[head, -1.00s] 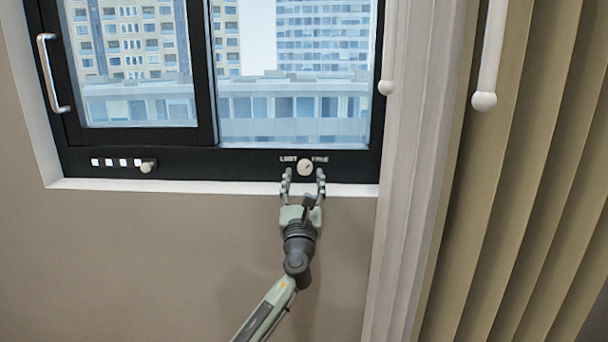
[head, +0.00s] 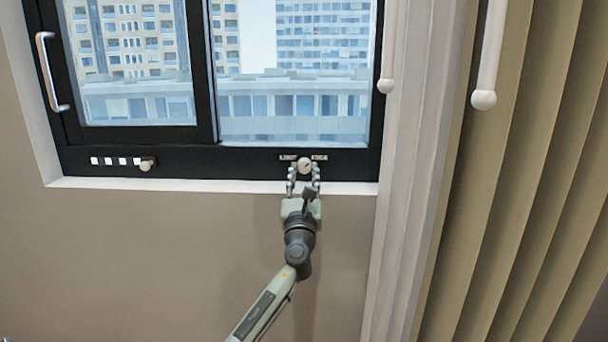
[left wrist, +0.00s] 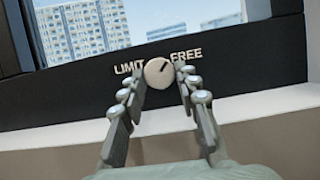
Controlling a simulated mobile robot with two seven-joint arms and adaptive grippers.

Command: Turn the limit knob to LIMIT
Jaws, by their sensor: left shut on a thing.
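The limit knob (head: 304,165) is a small round cream knob on the black lower window frame. It also shows in the left wrist view (left wrist: 159,73), with LIMIT lettered to its left and FREE to its right. Its dark pointer line slants up and right, toward FREE. My left gripper (head: 304,172) reaches up from below and is shut on the knob, one finger on each side. In the left wrist view the fingertips (left wrist: 160,78) flank the knob, and its face stays visible between them. My right gripper is not in view.
The window frame (head: 230,160) has a white sill edge (head: 200,185) below it. A row of small white squares and another small knob (head: 146,165) sit at the left. Pale curtains (head: 415,180) and blinds hang at the right. The wall below is clear.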

